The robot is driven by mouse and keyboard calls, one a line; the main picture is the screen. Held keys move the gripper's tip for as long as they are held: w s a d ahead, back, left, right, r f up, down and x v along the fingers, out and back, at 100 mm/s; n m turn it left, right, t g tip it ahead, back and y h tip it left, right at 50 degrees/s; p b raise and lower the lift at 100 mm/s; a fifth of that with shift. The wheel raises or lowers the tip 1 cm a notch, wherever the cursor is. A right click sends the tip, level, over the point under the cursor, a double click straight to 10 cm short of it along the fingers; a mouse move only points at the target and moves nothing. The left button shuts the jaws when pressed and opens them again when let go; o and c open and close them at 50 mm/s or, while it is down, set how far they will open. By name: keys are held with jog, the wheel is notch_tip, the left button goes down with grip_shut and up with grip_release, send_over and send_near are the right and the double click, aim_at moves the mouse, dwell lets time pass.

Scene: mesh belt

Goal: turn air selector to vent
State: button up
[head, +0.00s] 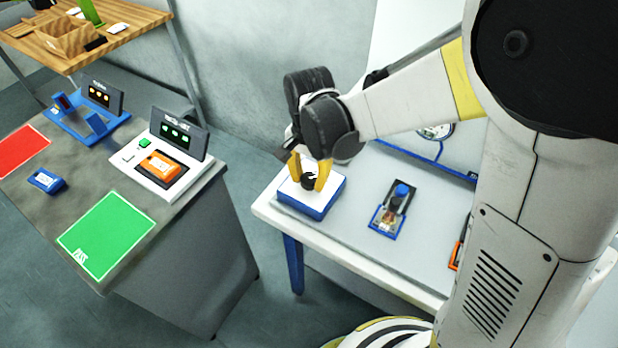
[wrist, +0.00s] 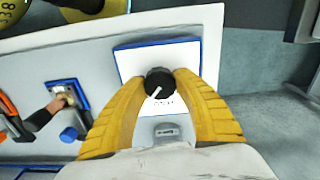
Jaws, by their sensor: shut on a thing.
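The air selector is a black round knob (wrist: 159,83) with a white pointer line, on a white-topped box with blue sides (head: 312,204). The box sits at the left end of the white table. My gripper (head: 309,178) reaches down from above with its yellow fingers shut on the knob, one on each side. In the wrist view the fingers (wrist: 160,88) touch the knob's sides, and its pointer slants toward the lower left. Small lettering beside the knob is too small to read. A grey label plate (wrist: 167,130) shows between the fingers.
A blue-framed fixture with a blue knob (head: 387,220) stands right of the box on the white table (head: 350,255). An orange item (head: 459,250) is farther right, partly hidden by my arm. A grey bench with a green mat (head: 107,234) stands left across a floor gap.

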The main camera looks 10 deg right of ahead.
aim_at(309, 178)
jog(key=shift+m, duration=0.5)
jog(key=o, duration=1.2)
jog(key=shift+r, duration=0.15)
notch_tip(309, 178, up, 12)
jog(key=shift+f, duration=0.1)
